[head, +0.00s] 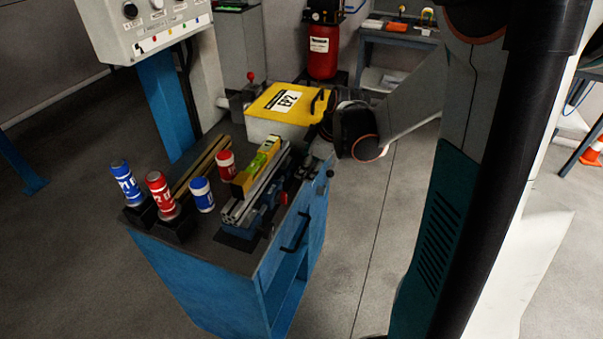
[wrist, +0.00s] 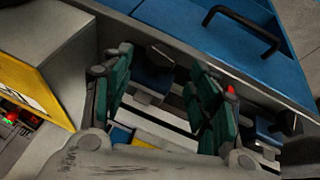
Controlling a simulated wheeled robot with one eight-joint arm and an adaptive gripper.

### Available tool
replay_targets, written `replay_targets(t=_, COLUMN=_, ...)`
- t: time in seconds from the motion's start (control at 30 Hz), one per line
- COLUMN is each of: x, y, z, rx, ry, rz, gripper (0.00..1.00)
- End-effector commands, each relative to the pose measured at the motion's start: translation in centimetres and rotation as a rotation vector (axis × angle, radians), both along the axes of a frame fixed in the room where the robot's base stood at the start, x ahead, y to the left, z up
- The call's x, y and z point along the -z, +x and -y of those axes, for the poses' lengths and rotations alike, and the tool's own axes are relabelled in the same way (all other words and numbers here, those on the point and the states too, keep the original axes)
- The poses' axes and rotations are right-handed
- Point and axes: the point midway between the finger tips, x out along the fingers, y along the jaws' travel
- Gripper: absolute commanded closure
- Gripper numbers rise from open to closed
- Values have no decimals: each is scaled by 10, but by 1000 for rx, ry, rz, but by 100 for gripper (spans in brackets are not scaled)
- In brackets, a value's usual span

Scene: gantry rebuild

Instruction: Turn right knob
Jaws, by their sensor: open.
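A light grey control panel (head: 145,28) is at the upper left in the head view, cut off by the top edge. A dark round knob (head: 130,11) shows on its left part, and a second round knob (head: 157,4) to its right is partly cut off. Small coloured buttons run along the panel's lower edge. My gripper (wrist: 160,68) is open in the wrist view, with green pads apart and nothing held. It is above the workbench's right edge, beside the yellow-topped box (head: 289,102), well away from the panel. The wrist view does not show the panel.
The blue workbench (head: 222,285) carries red and blue cans (head: 161,195), a metal rail with a yellow level (head: 256,168) and wooden strips. A black handle (wrist: 243,28) is on its side. A red tank (head: 322,50) stands behind. Floor left of the bench is clear.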

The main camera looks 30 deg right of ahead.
Motion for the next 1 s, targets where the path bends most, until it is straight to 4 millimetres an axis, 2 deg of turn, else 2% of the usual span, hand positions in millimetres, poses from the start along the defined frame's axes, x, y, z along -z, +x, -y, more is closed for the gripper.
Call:
replay_targets(t=0.03, x=11, y=4, z=-1, rx=-1, ry=0, rz=0, gripper=46)
replay_targets(t=0.23, x=33, y=15, z=-3, rx=-1, ry=-1, rz=-1, gripper=46)
replay_targets(t=0.67, x=39, y=18, z=-5, rx=0, ry=0, rz=-1, gripper=46)
replay_targets(t=0.87, x=39, y=18, z=-5, rx=0, ry=0, rz=-1, gripper=89)
replay_targets(t=1.0, x=39, y=18, z=-5, rx=-1, ry=1, rz=-2, gripper=91)
